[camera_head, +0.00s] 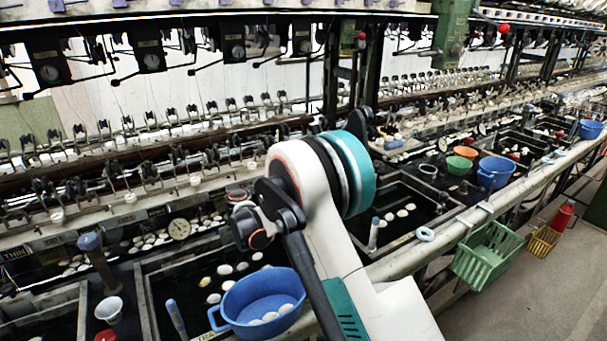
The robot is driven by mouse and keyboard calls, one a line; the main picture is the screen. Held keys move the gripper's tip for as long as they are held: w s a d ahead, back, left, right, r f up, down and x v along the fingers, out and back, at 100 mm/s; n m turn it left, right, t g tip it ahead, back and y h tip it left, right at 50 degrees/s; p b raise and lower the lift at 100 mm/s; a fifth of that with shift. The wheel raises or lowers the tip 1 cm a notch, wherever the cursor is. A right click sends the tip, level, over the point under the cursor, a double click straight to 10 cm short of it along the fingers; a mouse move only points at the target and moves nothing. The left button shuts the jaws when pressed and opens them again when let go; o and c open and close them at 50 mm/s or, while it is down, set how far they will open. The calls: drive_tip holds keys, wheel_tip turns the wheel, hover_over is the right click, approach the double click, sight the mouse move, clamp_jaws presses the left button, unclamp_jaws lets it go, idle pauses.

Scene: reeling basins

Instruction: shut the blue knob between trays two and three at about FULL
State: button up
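A blue-grey knob (89,242) tops a dark upright post at the lower left. It stands between the tray at the left edge (82,300) and the middle tray (145,300); I cannot read tray numbers or its FULL mark. Light-blue upright handles show in the middle tray (176,316) and at the left side of the right-hand tray (374,232); I cannot tell whether they are knobs. My white, teal and black arm crosses the centre and hides the area between these two trays. My gripper's fingers are not in view.
A blue basin (232,302) with pale cocoons sits in the middle tray. A white cup (109,308) stands near the knob's post. A round dial (179,229) is behind. A green basket (487,255) hangs on the front rail (410,262).

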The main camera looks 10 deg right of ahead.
idle(0.4)
drive_tip(key=o, duration=1.1)
drive_tip(key=v, duration=1.2)
drive_tip(key=shift+w+a, duration=0.1)
